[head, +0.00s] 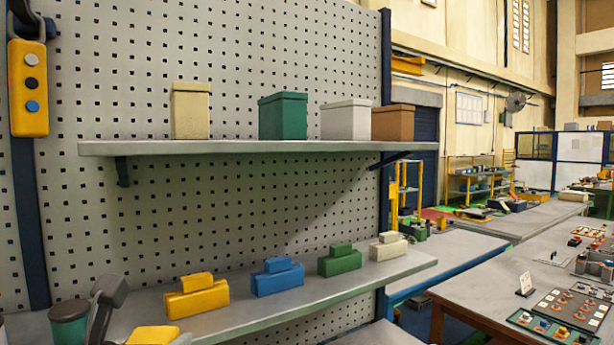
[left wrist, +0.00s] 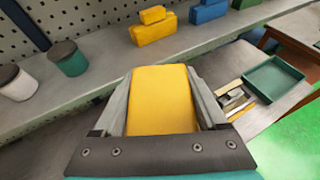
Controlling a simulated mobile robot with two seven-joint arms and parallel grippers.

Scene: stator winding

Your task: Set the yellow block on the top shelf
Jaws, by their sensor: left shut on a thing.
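A yellow block (left wrist: 162,105) sits between the two grey fingers of my left gripper (left wrist: 158,74), which is shut on it. In the head view the held yellow block (head: 152,335) shows at the bottom left edge, in front of the lower shelf and well below the top shelf. Its lower part is cut off by the frame. The top shelf (head: 260,147) is a grey board on a pegboard wall. It carries a cream box (head: 190,111), a green box (head: 283,116), a white box (head: 346,120) and a brown box (head: 393,123). My right gripper is not in view.
The lower shelf (head: 330,290) holds stepped yellow (head: 197,301), blue (head: 277,281), green (head: 340,263) and cream (head: 388,249) pieces. A green jar (left wrist: 67,58) and a white jar (left wrist: 17,84) stand at its left. The top shelf's left end is bare. A yellow button box (head: 28,90) hangs upper left.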

